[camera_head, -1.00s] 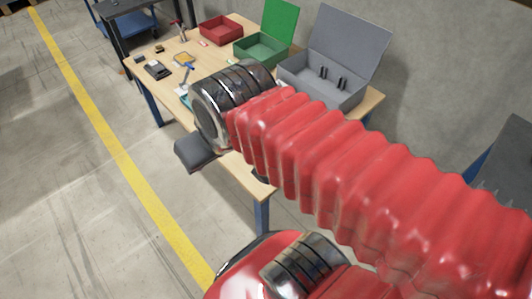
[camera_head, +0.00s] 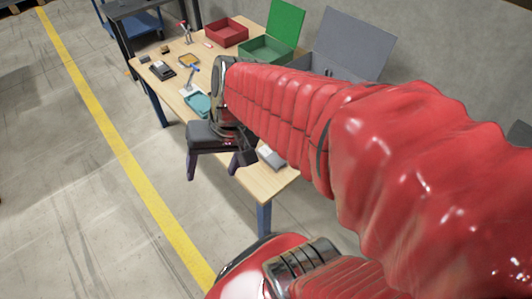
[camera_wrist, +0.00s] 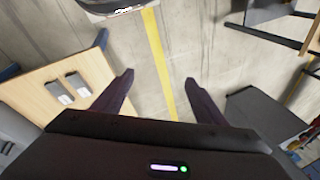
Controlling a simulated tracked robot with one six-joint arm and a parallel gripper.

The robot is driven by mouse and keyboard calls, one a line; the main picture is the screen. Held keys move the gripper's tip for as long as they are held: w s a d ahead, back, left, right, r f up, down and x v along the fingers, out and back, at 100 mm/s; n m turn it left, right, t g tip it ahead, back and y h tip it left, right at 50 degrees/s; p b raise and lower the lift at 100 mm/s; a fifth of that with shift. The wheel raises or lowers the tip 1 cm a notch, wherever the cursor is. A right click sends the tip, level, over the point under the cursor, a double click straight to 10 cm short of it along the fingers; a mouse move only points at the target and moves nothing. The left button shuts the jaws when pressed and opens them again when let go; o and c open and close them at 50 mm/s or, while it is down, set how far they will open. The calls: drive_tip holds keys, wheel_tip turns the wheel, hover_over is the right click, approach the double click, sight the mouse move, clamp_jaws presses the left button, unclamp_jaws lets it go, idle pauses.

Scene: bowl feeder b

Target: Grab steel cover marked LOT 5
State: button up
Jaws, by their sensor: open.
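Two grey metal pieces, a left one (camera_wrist: 58,92) and a right one (camera_wrist: 77,84), lie side by side on the wooden table in the wrist view. Each seems to carry a pale label, too small to read, so I cannot tell which is LOT 5. One grey piece (camera_head: 271,157) shows near the table's front end in the head view, just right of my wrist; my arm may hide the other. My gripper (camera_head: 214,167) is open and empty, fingers pointing down at the table's left edge. In the wrist view, its fingers (camera_wrist: 159,80) are spread over floor, right of the pieces.
The wooden table (camera_head: 262,183) also bears a red box (camera_head: 226,33), a green box (camera_head: 265,50), a grey lidded box (camera_head: 352,42), a teal tray (camera_head: 198,104) and small tools. A yellow floor line (camera_head: 122,155) runs left of it. The floor there is clear.

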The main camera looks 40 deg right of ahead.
drive_tip(key=w+d+f+m+t+y, duration=0.3)
drive_tip(key=w+d+f+m, duration=0.1)
drive_tip(key=d+f+m, duration=0.35)
drive_tip(key=w+d+f+m+t+y, duration=0.25)
drive_tip(key=w+d+f+m, duration=0.25)
drive_tip(key=d+f+m, duration=0.3)
drive_tip(key=m+t+h, duration=0.5)
drive_tip(key=m+h, duration=0.3)
drive_tip(key=m, duration=0.8)
approach(274, 159)
drive_tip(key=v, duration=0.4)
drive_tip(key=shift+d+f, duration=0.15)
drive_tip(key=shift+d, duration=0.05)
drive_tip(key=shift+w, duration=0.1)
drive_tip(key=shift+x, duration=4.3)
drive_tip(key=shift+w+a, duration=0.1)
